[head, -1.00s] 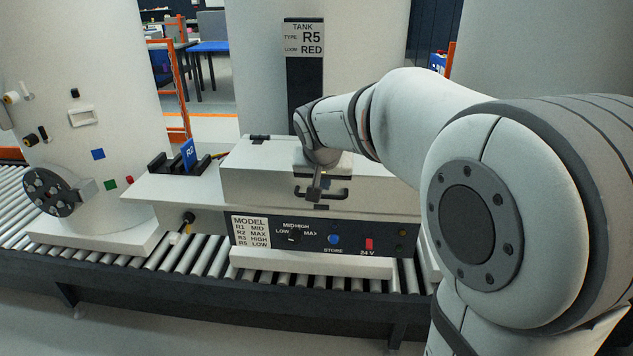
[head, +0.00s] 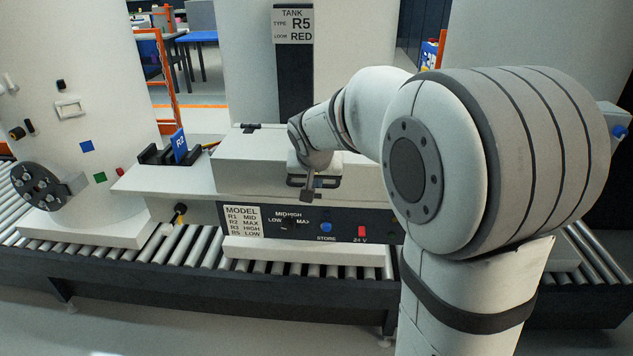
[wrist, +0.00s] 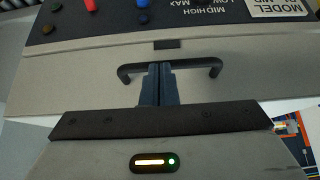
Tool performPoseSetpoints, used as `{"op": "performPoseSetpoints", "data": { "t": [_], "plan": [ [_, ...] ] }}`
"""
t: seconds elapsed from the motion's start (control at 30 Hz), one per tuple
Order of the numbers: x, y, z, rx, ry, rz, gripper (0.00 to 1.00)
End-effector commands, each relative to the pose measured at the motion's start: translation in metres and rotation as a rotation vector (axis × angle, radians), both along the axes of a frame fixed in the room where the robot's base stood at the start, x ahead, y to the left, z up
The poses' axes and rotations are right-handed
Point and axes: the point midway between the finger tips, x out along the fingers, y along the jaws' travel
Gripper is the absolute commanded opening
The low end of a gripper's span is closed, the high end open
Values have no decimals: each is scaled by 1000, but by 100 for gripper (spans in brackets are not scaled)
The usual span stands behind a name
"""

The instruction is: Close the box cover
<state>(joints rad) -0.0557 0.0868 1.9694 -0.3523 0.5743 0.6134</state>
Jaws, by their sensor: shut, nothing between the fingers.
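The box (head: 240,172) is pale grey and stands on the roller conveyor. Its cover (head: 235,143) looks lowered, with a dark hinge at the back left. A black bar handle (head: 333,182) is on the front, and it also shows in the wrist view (wrist: 205,63). My gripper (head: 308,198) is at the middle of the handle, pointing down in front of the box. In the wrist view its fingers (wrist: 160,68) are together and overlap the handle bar; whether they touch it I cannot tell. My arm hides the box's right end.
Below the cover is a dark control panel (head: 375,218) with a knob, a blue button and a red switch. A rack (head: 155,155) with a blue R2 card stands to the left. A white tank (head: 80,100) is at far left. The conveyor (head: 190,245) runs underneath.

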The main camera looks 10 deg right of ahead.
Motion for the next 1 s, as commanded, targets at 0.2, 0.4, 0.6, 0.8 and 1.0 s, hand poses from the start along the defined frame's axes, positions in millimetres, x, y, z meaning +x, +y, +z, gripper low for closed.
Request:
{"op": "performPoseSetpoints", "data": {
  "t": [0.2,0.4,0.6,0.8,1.0],
  "plan": [
    [3,-1,-18,-10,-29,-1,0],
    [2,-2,-20,-12,-26,-4,0],
    [2,-2,-22,-12,-22,-6,0],
    [-2,-1,-10,-13,-28,-6,0],
    [-16,5,31,-13,-54,-5,0]
  ]
}}
